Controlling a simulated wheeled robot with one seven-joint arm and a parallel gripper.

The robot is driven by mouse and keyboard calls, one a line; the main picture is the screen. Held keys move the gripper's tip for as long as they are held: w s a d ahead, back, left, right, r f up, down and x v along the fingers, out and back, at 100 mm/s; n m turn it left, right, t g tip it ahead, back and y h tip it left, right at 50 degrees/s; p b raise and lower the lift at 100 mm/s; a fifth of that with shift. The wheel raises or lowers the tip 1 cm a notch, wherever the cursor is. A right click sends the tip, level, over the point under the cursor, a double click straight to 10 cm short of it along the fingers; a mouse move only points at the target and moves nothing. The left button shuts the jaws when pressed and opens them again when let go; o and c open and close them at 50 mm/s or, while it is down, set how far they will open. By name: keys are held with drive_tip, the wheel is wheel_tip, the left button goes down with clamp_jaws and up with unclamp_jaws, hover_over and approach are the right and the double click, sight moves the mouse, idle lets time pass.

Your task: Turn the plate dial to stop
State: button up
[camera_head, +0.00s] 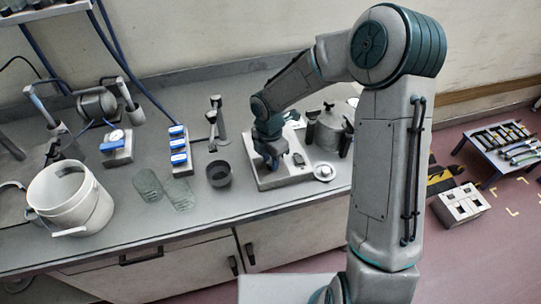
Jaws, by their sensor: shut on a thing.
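A pale grey plate unit (265,184) lies flat on the bench, right of the middle. My gripper (273,163) points down onto its top from above. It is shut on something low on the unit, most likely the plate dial. The fingers hide the dial, so its pointer and any stop mark cannot be made out. A small dark part (298,158) shows on the unit just right of my gripper.
A dark bowl (219,174) stands left. Further left are a blue-switched block (180,160), a gauge block (116,150) and a white bucket (75,200).

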sight(269, 162)
drive_tip(key=shift+a+r+n+p, duration=0.1)
drive_tip(key=shift+n+p, duration=0.35)
drive_tip(key=shift+n, duration=0.65)
drive_tip(key=o, duration=1)
wheel_tip(269, 162, up, 14)
drive_tip(key=b, duration=0.1)
drive_tip(key=shift+w+a, duration=0.15)
drive_tip(key=shift+a, duration=0.05)
